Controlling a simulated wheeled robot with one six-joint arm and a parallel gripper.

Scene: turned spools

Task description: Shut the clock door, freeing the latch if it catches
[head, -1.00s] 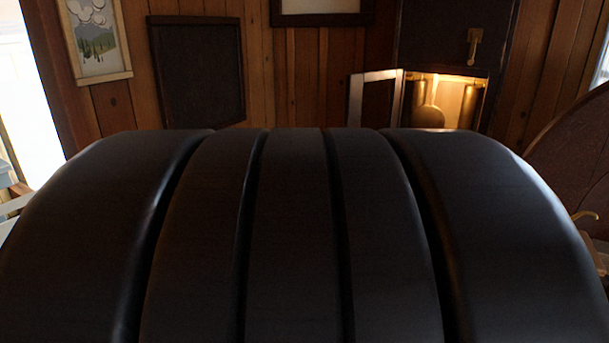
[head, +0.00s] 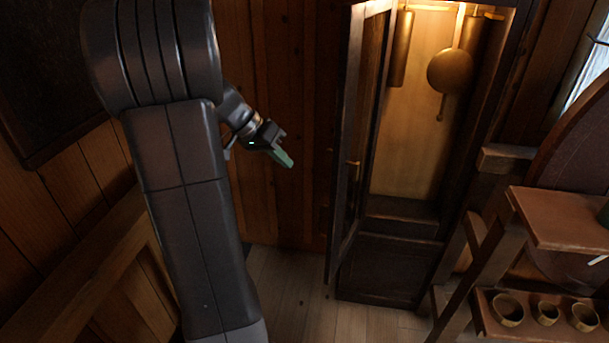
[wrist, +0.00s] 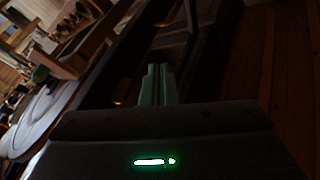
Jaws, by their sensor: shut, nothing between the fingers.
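The clock door (head: 350,150) is a dark framed panel hinged on the left side of the clock case (head: 390,268). It stands open, swung out toward me. A small brass latch or handle (head: 353,163) shows on the door. Inside the lit case hang brass weights (head: 401,48) and a round pendulum bob (head: 450,71). My gripper (head: 286,158) is to the left of the open door, apart from it, with its green fingers shut and empty. In the wrist view the fingers (wrist: 158,84) are together, pointing at dark woodwork.
A wooden shelf stand (head: 560,218) with several small bowls on its lower shelf (head: 500,322) stands right of the clock. Wood-panelled walls rise behind and left of my arm. Bare floor (head: 290,290) lies before the door's left side.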

